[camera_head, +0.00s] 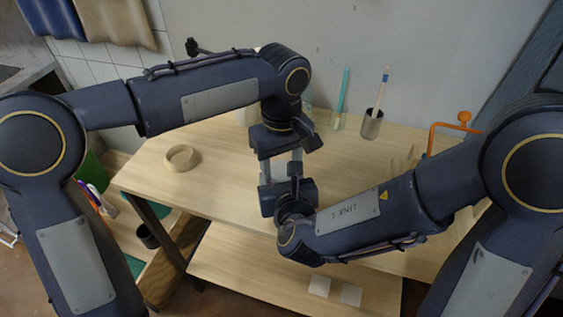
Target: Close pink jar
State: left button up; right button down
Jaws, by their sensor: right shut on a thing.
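No pink jar can be made out; the arms and grippers cover the middle of the table. My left gripper (284,156) points down over the table's middle, and its jaw state cannot be made out. My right gripper (287,170) comes up from below, close under the left one. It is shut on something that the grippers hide. Pale grey finger parts show between the two gripper bodies, and I cannot tell whether they touch.
A pale round ring-like dish (181,158) lies on the wooden table (215,185) at left. A cup with a brush (372,124) and a teal stick in a holder (341,110) stand at the back. An orange clamp-like thing (460,126) is at right. Two white squares (335,291) lie on the lower shelf.

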aim_at(282, 169)
pick_arm(q)
jog(key=shift+c, duration=0.7)
jog(key=m, duration=0.6)
jog(key=shift+m, duration=0.4)
jog(key=o, duration=1.1)
jog(key=shift+r, duration=2.25)
